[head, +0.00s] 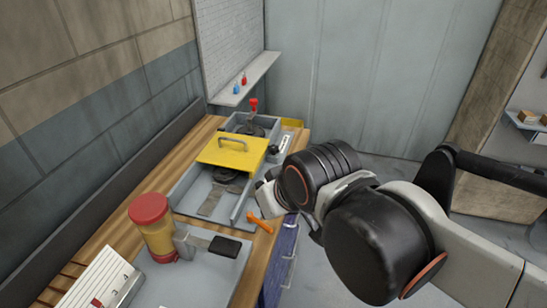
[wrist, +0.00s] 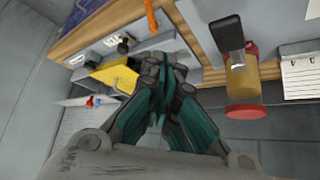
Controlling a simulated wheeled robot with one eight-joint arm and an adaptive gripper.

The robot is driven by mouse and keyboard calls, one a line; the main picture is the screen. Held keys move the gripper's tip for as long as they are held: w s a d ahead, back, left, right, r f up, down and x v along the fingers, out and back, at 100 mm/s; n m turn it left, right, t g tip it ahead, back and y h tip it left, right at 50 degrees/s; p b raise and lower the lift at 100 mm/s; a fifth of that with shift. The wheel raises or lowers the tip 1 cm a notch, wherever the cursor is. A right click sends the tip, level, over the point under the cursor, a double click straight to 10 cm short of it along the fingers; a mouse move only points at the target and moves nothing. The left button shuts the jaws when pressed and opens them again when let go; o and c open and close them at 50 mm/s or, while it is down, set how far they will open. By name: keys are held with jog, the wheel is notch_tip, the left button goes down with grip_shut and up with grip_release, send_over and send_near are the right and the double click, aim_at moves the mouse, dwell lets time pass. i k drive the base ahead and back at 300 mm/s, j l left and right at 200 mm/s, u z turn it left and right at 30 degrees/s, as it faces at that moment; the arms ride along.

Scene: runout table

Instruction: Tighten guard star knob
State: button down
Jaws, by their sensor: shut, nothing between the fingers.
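The yellow guard (head: 232,151) with a grey handle sits over a grey machine tray on the wooden bench; it also shows in the wrist view (wrist: 112,76). I cannot clearly make out a star knob on it. Small dark knobs (wrist: 122,46) show on a grey panel beside the guard in the wrist view. My gripper (wrist: 162,68) is shut and empty, in front of the bench side, with the guard just left of it in the wrist view. In the head view my wrist hides most of the gripper, right of the tray.
An orange handle (head: 260,222) sticks out at the tray's front corner. A red-lidded yellow jar (head: 153,228) and a black-handled tool (head: 222,246) stand nearer. A red-tipped lever (head: 254,106) rises behind the guard. A wall shelf (head: 245,80) holds small red and blue items.

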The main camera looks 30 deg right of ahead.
aim_at(272, 149)
jog(key=l+z, duration=0.4)
jog(key=i+l+z, duration=0.1)
jog(key=z, duration=0.3)
